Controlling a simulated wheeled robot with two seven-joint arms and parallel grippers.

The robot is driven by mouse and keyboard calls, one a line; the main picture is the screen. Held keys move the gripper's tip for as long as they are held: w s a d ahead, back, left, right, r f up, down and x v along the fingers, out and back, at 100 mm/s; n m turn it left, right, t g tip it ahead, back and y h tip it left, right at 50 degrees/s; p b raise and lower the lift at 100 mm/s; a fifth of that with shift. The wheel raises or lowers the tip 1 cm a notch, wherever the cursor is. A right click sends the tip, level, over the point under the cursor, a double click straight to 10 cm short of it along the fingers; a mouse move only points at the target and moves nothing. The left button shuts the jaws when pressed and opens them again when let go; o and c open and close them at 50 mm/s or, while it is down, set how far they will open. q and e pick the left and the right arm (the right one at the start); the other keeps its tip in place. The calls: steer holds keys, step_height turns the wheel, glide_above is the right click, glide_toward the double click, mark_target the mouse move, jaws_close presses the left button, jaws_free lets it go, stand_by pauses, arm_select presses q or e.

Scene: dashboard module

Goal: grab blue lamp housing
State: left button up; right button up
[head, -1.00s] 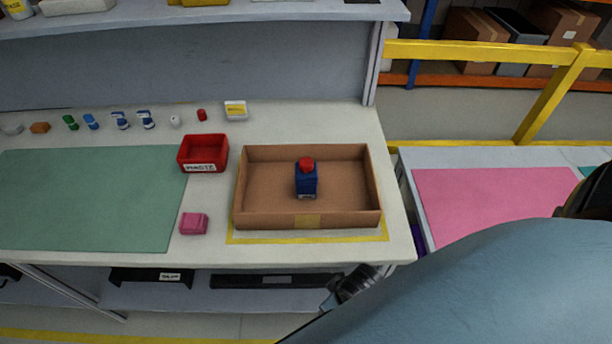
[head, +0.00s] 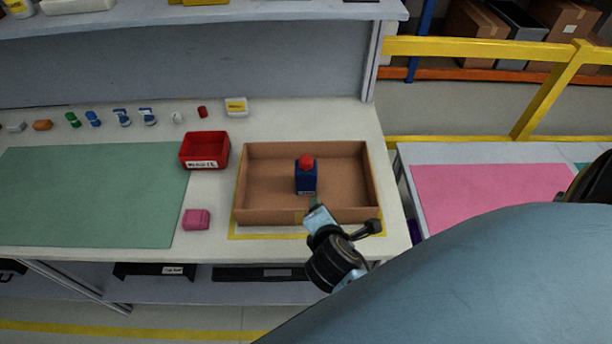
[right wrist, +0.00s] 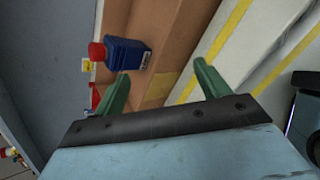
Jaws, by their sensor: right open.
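The blue lamp housing (head: 306,181) is a dark blue block with a red cap, upright in the open cardboard box. In the right wrist view the blue lamp housing (right wrist: 125,54) lies ahead of and to the left of the fingers, with a white label on its side. My right gripper (head: 316,208) is at the front wall of the box, just in front of the housing. In the right wrist view my right gripper (right wrist: 162,78) has its two green fingers wide apart, with nothing between them. My left gripper is out of view.
The cardboard box (head: 258,216) has low walls and stands inside a yellow outline. A red bin (head: 204,150) and a pink block (head: 196,219) are left of it. Several small parts line the back. The green mat (head: 90,195) is clear.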

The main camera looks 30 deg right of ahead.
mark_target(306, 169)
steer(key=w+a+r+n+t+h, duration=0.1)
steer(key=w+a+r+n+t, duration=0.25)
steer(key=n, duration=0.75)
steer(key=x, duration=0.9)
steer(key=d+r+x, duration=0.1)
steer(key=x, duration=0.4)
steer(key=shift+w+d+b, duration=0.1)
steer(key=shift+w+b, duration=0.2)
steer(key=shift+b, duration=0.05)
steer(key=c, duration=1.1)
